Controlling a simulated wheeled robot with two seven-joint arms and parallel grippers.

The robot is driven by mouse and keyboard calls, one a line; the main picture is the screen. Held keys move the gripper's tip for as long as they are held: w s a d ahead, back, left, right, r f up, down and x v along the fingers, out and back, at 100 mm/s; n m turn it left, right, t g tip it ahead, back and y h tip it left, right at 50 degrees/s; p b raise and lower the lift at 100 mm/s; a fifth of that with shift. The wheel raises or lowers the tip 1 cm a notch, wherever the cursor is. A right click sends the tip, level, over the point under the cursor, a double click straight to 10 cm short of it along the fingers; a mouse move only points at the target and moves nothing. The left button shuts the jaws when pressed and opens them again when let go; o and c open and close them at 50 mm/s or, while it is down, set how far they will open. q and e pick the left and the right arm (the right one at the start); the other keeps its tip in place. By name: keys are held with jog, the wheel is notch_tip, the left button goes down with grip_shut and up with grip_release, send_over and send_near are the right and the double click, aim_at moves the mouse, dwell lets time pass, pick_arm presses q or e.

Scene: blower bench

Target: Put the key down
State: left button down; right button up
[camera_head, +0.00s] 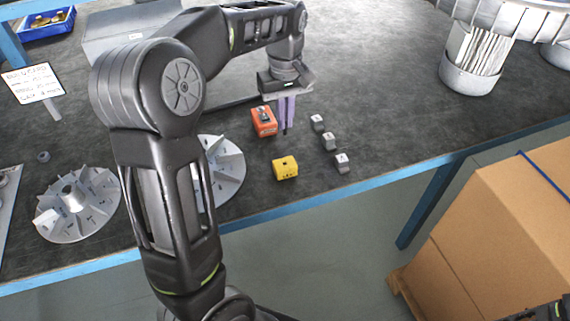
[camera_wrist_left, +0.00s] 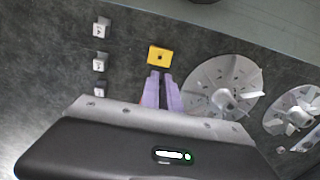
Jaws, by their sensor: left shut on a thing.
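My left gripper (camera_head: 286,125) points down over the bench, its two lilac fingers close together. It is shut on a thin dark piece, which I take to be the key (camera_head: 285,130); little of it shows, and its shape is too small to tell. The fingertips are just right of an orange block (camera_head: 264,126) with a dark part on top, and behind a yellow block (camera_head: 285,168). In the left wrist view the lilac fingers (camera_wrist_left: 161,76) end close to the yellow block (camera_wrist_left: 160,57).
Three small grey marked blocks (camera_head: 329,141) stand in a row to the right. Two bladed impeller discs (camera_head: 72,206) lie to the left, one partly behind my arm. A large metal blower part (camera_head: 470,75) stands at the right. The bench's blue front edge (camera_head: 385,177) is near.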

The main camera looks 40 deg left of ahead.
pick_arm(q)
notch_tip(320, 180, down, 6)
jog(key=shift+f, duration=0.1)
jog(key=shift+f, duration=0.1)
notch_tip(320, 180, down, 4)
jog(key=shift+r, duration=0.25)
dwell(0.3)
jog(key=shift+f, duration=0.5)
jog(key=shift+f, duration=0.1)
jog(key=c, duration=1.6)
grip_release()
jog(key=shift+r, duration=0.2)
